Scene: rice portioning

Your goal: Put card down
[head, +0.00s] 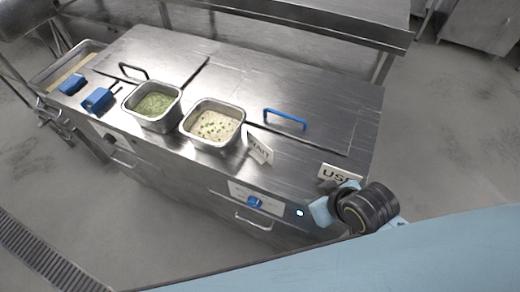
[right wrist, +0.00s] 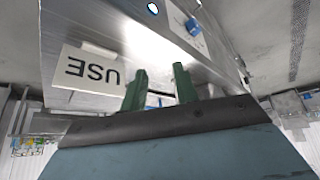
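A white card reading USE (head: 338,174) is at the counter's front right corner. In the right wrist view the USE card (right wrist: 82,75) appears upside down, left of my fingers. My right gripper (right wrist: 158,80) has its two green fingers apart, with nothing visible between them. The card is beside the fingers, not between them; whether the nearer finger touches it I cannot tell. In the head view my right wrist hides most of the gripper just below the card. A second card reading WAIT (head: 259,147) leans beside the right pan. My left gripper is not in view.
A pan of green food (head: 155,104) and a pan of pale rice with green bits (head: 214,124) sit on the steel counter (head: 310,88). A blue handle (head: 285,119) stands behind the cards. Blue tools (head: 98,99) lie at the left. The counter's back right is clear.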

